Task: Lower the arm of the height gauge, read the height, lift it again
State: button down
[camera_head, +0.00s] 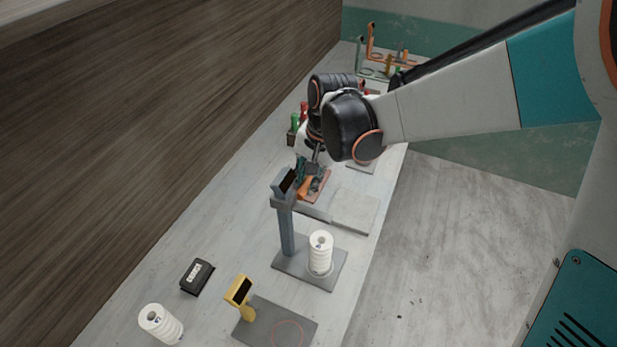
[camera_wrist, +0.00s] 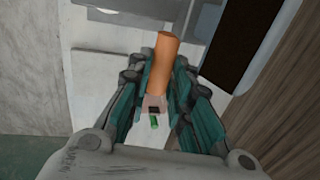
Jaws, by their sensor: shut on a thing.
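A blue-grey stand that looks like the height gauge (camera_head: 287,230) rises from a flat grey base, with a tilted dark display (camera_head: 286,182) at its top. A stack of white discs (camera_head: 320,255) stands on its base. My gripper (camera_head: 308,178) is just behind the gauge's head, and its fingers partly hide what is there. In the wrist view my gripper (camera_wrist: 155,108) is shut on an orange rod-like piece (camera_wrist: 163,65) with a pale, dark and green end. The orange piece also shows beside the gauge's head in the head view (camera_head: 304,187). I cannot read the display.
A yellow-posted device (camera_head: 239,291) with a flat dark plate stands in front. A black labelled box (camera_head: 197,277) and another white stack (camera_head: 160,323) lie at the front left. Orange and green racks (camera_head: 375,55) stand at the far end. A wooden wall borders the left.

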jog(key=shift+w+r, duration=0.1)
jog(key=shift+r, duration=0.1)
jog(key=c, duration=1.4)
grip_release()
jog(key=shift+c, duration=0.2)
